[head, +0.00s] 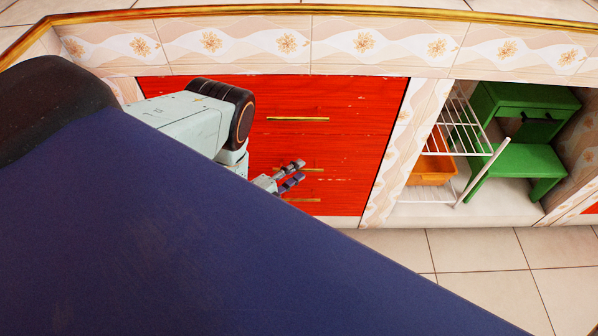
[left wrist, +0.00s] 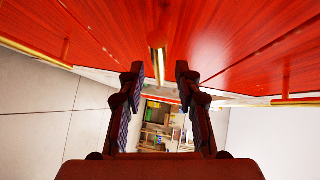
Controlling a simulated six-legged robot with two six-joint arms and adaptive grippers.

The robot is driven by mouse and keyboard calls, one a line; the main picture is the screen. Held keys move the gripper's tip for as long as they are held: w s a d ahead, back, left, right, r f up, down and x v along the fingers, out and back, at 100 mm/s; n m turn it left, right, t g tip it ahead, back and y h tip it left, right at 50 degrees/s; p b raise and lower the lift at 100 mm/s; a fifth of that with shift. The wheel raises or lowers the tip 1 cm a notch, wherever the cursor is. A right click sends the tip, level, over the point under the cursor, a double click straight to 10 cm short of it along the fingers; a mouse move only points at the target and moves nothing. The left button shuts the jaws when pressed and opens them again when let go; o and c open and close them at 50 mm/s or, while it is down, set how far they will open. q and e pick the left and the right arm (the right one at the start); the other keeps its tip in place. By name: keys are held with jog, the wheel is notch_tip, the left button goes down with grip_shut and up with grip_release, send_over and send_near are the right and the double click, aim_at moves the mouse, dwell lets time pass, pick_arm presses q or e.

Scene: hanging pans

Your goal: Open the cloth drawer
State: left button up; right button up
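A red drawer front (head: 340,95) with several gold bar handles is set in the patterned-tile counter. The top handle (head: 298,119) is clear in the head view. A middle handle (head: 312,169) and a lower handle (head: 302,200) are partly covered by my left gripper (head: 291,178). The drawers look shut; no label shows which one holds cloth. In the left wrist view my left gripper (left wrist: 159,76) is open, with nothing between its fingers. A gold handle (left wrist: 157,48) is seen end-on, lined up with the gap between the fingertips. Whether they touch it is unclear. My right gripper is not seen.
Right of the drawers, an open bay holds a white wire rack (head: 462,125), an orange bin (head: 432,170) and a green stool (head: 520,160). The tiled floor (head: 480,250) in front looks clear. Other gold handles (left wrist: 297,101) stick out in the left wrist view.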

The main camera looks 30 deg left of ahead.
pick_arm(q)
jog(key=shift+x, duration=0.9)
jog(key=shift+w, duration=0.1)
jog(key=shift+c, duration=0.2)
grip_shut()
